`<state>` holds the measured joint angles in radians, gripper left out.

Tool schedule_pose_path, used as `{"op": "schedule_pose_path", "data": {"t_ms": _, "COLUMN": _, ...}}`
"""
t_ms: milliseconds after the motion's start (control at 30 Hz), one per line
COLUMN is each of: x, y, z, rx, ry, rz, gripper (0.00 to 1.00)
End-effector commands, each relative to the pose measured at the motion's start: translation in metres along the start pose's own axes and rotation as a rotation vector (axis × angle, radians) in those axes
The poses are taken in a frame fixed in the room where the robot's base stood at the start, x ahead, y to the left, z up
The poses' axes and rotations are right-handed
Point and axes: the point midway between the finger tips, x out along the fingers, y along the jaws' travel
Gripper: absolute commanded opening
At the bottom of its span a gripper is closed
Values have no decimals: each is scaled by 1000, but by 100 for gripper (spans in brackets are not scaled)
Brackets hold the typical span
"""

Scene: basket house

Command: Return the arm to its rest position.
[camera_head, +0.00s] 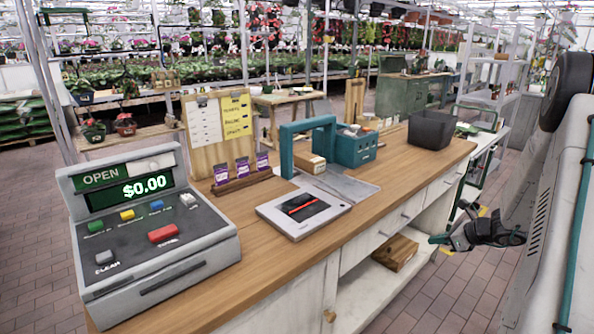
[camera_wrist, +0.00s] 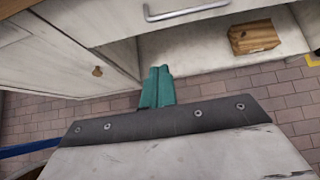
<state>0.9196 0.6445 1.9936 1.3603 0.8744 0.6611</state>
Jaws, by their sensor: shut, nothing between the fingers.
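My gripper (camera_head: 437,239) shows at the right of the head view, in front of the counter's drawer side and apart from it. Its dark wrist reaches in from the right, and its teal fingertips point left toward the open shelf. In the wrist view the two teal fingers (camera_wrist: 157,87) lie side by side, shut with nothing between them. Below them, past the fingers, are the brick floor and the base of the white cabinet. Part of my arm is hidden behind the large grey and white body at the right edge.
The wooden counter (camera_head: 262,283) holds a cash register (camera_head: 150,235), a scale (camera_head: 303,212), a teal crate (camera_head: 355,150) and a dark bin (camera_head: 432,129). A wooden box (camera_head: 394,253) sits on the open shelf below. The brick floor (camera_head: 445,290) beside the counter is clear.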

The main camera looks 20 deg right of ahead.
Motion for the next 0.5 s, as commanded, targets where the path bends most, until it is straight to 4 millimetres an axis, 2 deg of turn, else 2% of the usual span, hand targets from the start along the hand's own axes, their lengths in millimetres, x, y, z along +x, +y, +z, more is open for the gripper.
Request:
{"op": "schedule_pose_path", "data": {"t_ms": 100, "x": 0, "y": 1, "z": 1, "rx": -32, "ry": -4, "rz": 6, "gripper": 0}}
{"op": "schedule_pose_path", "data": {"t_ms": 167, "x": 0, "y": 11, "z": -2, "rx": -93, "ry": 0, "rz": 43, "gripper": 0}}
{"op": "schedule_pose_path", "data": {"t_ms": 233, "x": 1, "y": 31, "z": -10, "rx": -169, "ry": 13, "rz": 111, "gripper": 0}}
{"op": "schedule_pose_path", "data": {"t_ms": 300, "x": -9, "y": 57, "z": -8, "rx": -289, "ry": 25, "rz": 190, "gripper": 0}}
{"op": "schedule_pose_path", "data": {"t_ms": 500, "x": -37, "y": 136, "z": 33, "rx": -673, "ry": 49, "rz": 420, "gripper": 0}}
